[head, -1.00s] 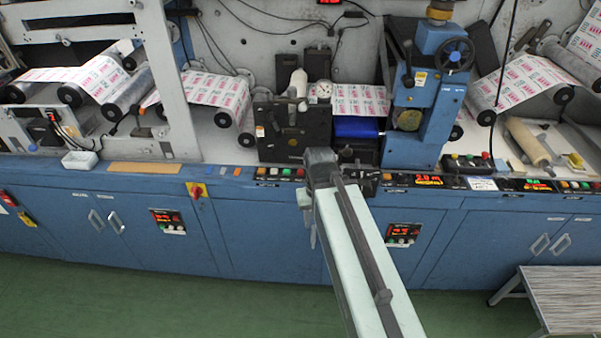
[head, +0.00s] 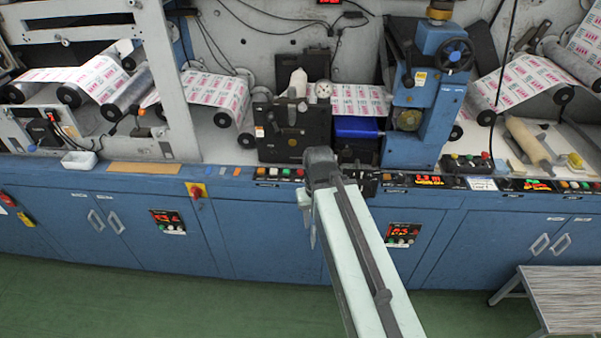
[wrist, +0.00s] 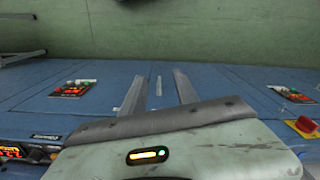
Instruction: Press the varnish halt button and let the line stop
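Rows of small buttons run along the front ledge: a strip left of my arm (head: 279,172), a strip further right (head: 574,185) and a raised button box (head: 467,162). Their labels are too small to read, so I cannot tell which is the varnish halt button. My gripper (wrist: 159,92) points down in front of the blue cabinet, its two grey fingers apart and nothing between them. In the head view my arm hides most of it and part of the ledge. The printed web (head: 222,95) runs over the rollers.
Cabinet panels with red displays sit left (head: 168,222) and right (head: 402,235) of my arm. A red-and-yellow switch (head: 196,190) is on the cabinet edge. A blue press unit (head: 428,95) stands behind the ledge. A striped bench (head: 560,300) stands at lower right. The green floor is otherwise clear.

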